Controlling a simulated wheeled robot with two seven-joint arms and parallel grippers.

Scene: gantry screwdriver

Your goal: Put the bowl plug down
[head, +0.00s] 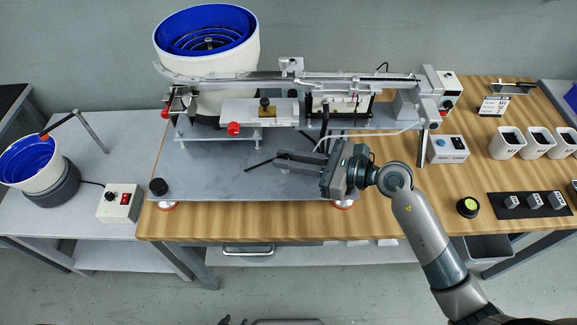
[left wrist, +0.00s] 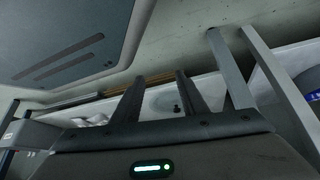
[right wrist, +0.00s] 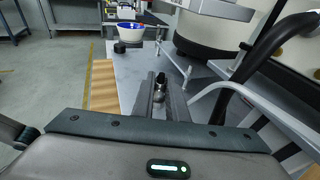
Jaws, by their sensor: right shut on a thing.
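My right gripper (head: 280,158) is shut on a small dark and metallic piece (right wrist: 160,87), which I take to be the bowl plug; the fingers hide part of it. The gripper is level above the grey plate of the feeder stand, in front of the rail. In the head view a thin black rod (head: 261,164) shows just left of its fingertips; I cannot tell if it belongs to the held piece. My left gripper (left wrist: 160,82) is open and empty in the left wrist view, with its fingers apart.
The large blue-lined bowl feeder (head: 207,75) and its rail stand behind the gripper. A black cylinder (head: 158,187) stands at the plate's front left corner. A small blue bowl (head: 30,160) and a control box (head: 119,204) are on the left bench. The plate's front left is mostly clear.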

